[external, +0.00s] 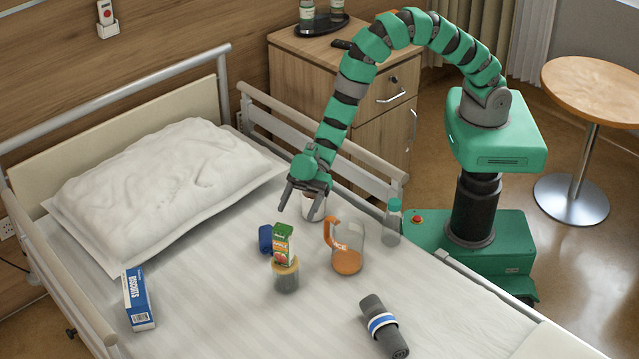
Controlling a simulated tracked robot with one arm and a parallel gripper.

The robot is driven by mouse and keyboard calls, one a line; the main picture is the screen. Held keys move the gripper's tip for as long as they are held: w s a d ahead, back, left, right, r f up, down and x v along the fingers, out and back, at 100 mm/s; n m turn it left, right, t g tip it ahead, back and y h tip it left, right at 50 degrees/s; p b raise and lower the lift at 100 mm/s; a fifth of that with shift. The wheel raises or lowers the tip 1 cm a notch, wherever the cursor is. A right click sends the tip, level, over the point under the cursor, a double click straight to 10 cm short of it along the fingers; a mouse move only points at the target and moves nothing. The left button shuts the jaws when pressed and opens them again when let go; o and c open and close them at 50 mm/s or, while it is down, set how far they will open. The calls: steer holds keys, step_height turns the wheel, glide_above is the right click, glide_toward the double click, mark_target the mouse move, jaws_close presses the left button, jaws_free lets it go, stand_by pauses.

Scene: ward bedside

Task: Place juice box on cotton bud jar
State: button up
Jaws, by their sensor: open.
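The juice box (284,243), green and white with an orange picture, stands upright on the lid of the cotton bud jar (286,276). The jar is clear with a tan lid and stands on the bed. My gripper (298,214) is open and empty. In the picture it is above and a little right of the juice box, apart from it. It is in front of a white cup (313,203), which it partly hides.
A jug of orange juice (347,262) and a clear bottle with a green cap (392,222) stand to the right. A blue object (265,239) is just left of the juice box. A biscuit box (139,299), grey rolled item (384,326) and pillow (165,180) lie on the bed.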

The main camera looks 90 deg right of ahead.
steer(key=shift+d, duration=0.1)
steer(key=w+d+r+m+t+h, duration=0.1)
steer(key=w+d+r+t+h, duration=0.1)
steer(key=w+d+r, duration=0.55)
steer(key=w+d+r+m+t+h, duration=0.1)
steer(key=w+d+r+m+t, duration=0.2)
steer(key=r, duration=0.7)
steer(key=w+d+r+t+h, duration=0.25)
steer(key=d+r, duration=0.35)
steer(key=r, duration=0.3)
steer(key=s+d+r+m+t+h, duration=0.2)
steer(key=d+r+m+h, duration=0.2)
steer(key=d+r, duration=1.1)
steer(key=s+d+r+m+h, duration=0.1)
steer(key=s+d+r, duration=0.4)
steer(key=s+r, duration=0.7)
steer(key=s+d+r+m+h, duration=0.2)
steer(key=s+d+r+m, duration=0.2)
steer(key=s+r, duration=0.7)
steer(key=shift+s+d+r+m+t, duration=0.3)
steer(key=shift+s+d+r+t, duration=0.15)
steer(key=shift+d+r, duration=0.4)
